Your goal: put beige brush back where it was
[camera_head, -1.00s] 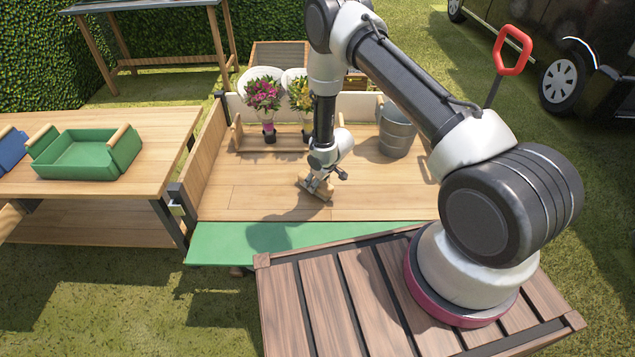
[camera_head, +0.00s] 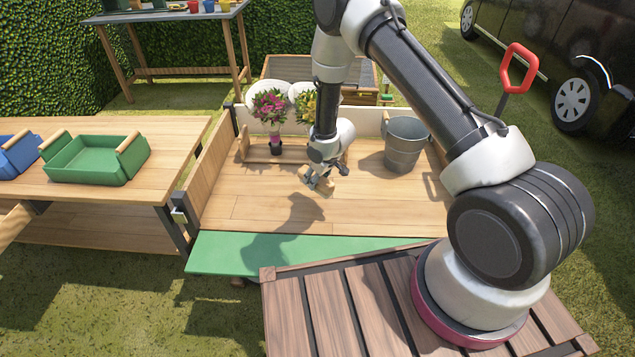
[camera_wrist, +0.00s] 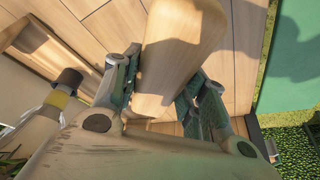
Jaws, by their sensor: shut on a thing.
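The beige brush (camera_head: 317,182) is held by my gripper (camera_head: 318,174) above the wooden bed of the cart (camera_head: 345,214). In the wrist view the brush (camera_wrist: 183,40) shows as a smooth, light wooden block between the two fingers of my gripper (camera_wrist: 165,92). The fingers are shut on it from both sides. Its underside and any bristles are hidden. A shadow of the arm and brush lies on the bed.
A grey metal bucket (camera_head: 404,146) and potted flowers (camera_head: 271,112) in a wooden rack stand at the bed's back. The green tray (camera_head: 98,160) sits on the left table (camera_head: 150,135). The bed's middle and front are clear. A black van (camera_head: 560,50) stands behind right.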

